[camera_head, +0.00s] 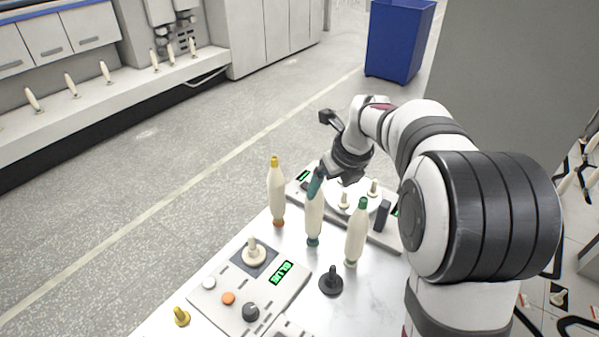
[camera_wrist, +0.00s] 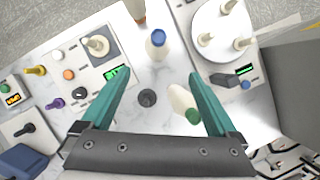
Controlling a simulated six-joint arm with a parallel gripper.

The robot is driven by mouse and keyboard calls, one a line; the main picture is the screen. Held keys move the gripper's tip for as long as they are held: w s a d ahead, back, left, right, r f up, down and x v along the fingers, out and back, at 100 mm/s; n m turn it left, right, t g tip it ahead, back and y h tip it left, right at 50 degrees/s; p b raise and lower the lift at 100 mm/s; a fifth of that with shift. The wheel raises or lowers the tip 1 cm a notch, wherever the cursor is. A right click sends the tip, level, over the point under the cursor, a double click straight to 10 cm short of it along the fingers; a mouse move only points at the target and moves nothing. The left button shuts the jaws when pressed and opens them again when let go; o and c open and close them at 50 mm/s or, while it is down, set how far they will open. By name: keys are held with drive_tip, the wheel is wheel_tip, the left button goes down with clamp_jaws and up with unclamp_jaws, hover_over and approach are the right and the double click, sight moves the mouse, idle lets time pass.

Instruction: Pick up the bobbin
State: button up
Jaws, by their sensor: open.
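Three upright cream bobbins stand on the white table. The left bobbin (camera_head: 277,192) has a yellow tip and orange base. The middle bobbin (camera_head: 314,218) has a teal-blue base, and its top is hidden by my gripper's teal finger. The right bobbin (camera_head: 357,236) has a green tip. My gripper (camera_wrist: 161,74) is open and empty, pointing down over the table. In the wrist view, the blue-tipped bobbin (camera_wrist: 157,46) is just beyond the fingertips, between their lines. The green-tipped bobbin (camera_wrist: 182,101) appears between the fingers, close to the right one.
A round white plate (camera_wrist: 222,28) with cream pegs is on a panel at the back right. A control panel (camera_head: 235,301) with knobs and a green display is at front left. A black peg (camera_head: 331,281) stands near the bobbins. A blue bin (camera_head: 398,42) is on the floor beyond.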

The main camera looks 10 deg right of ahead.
sight(315, 212)
drive_tip(key=x, duration=1.4)
drive_tip(key=shift+s+a+f, duration=0.15)
drive_tip(key=shift+a+f, duration=0.05)
drive_tip(key=shift+a, duration=0.05)
clamp_jaws()
drive_tip(key=shift+r, duration=0.1)
wheel_tip(315, 212, up, 9)
drive_tip(key=shift+a+r, duration=0.1)
drive_tip(key=shift+a, duration=0.05)
drive_tip(key=s+a+n+y, duration=0.1)
drive_tip(key=a+n, duration=0.2)
drive_tip(key=a, duration=0.4)
drive_tip(key=s+a+n+g+y, duration=0.1)
drive_tip(key=s+a+n, duration=0.1)
drive_tip(key=a, duration=0.6)
drive_tip(key=shift+s+a+r+n, duration=0.2)
drive_tip(key=shift+a+r+n, duration=0.2)
drive_tip(key=shift+n, duration=0.2)
